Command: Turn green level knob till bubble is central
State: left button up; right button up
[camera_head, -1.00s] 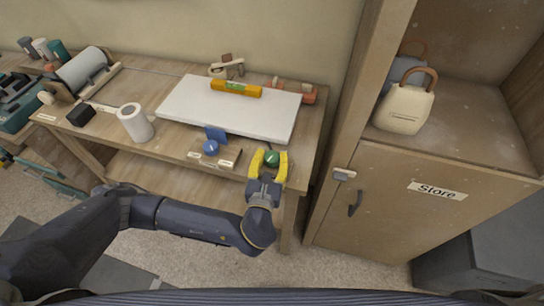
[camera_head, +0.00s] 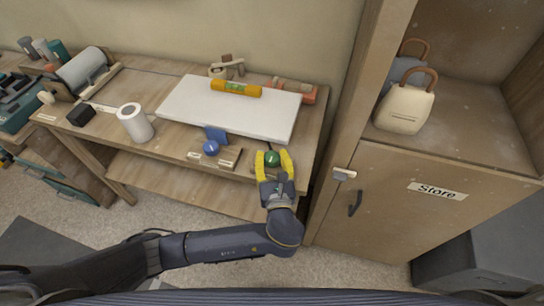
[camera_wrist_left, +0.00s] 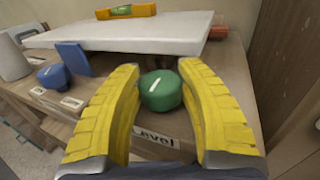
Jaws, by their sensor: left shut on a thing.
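The green knob (camera_head: 272,158) sits at the front right of the bench, above a label reading "Level" in the left wrist view. My left gripper (camera_head: 272,156) has its yellow fingers on both sides of the green knob (camera_wrist_left: 161,90) and is shut on it. An orange spirit level (camera_head: 236,88) lies on the white board (camera_head: 228,113), with a green vial in its middle. The bubble is too small to make out. My right gripper is not in view.
A blue knob (camera_head: 211,147) with a blue upright plate (camera_head: 215,133) stands left of the green knob. A white roll (camera_head: 135,123) stands at the bench's left. A wooden cabinet (camera_head: 410,200) marked "Store" rises close on the right, with bags on its shelf.

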pick_arm(q)
jog(key=o, duration=1.1)
jog(key=shift+o, duration=0.2)
jog(key=shift+s, duration=0.1)
jog(key=s+d, duration=0.1)
jog(key=s, duration=1)
jog(key=shift+s+d, duration=0.2)
jog(key=shift+s, duration=0.15)
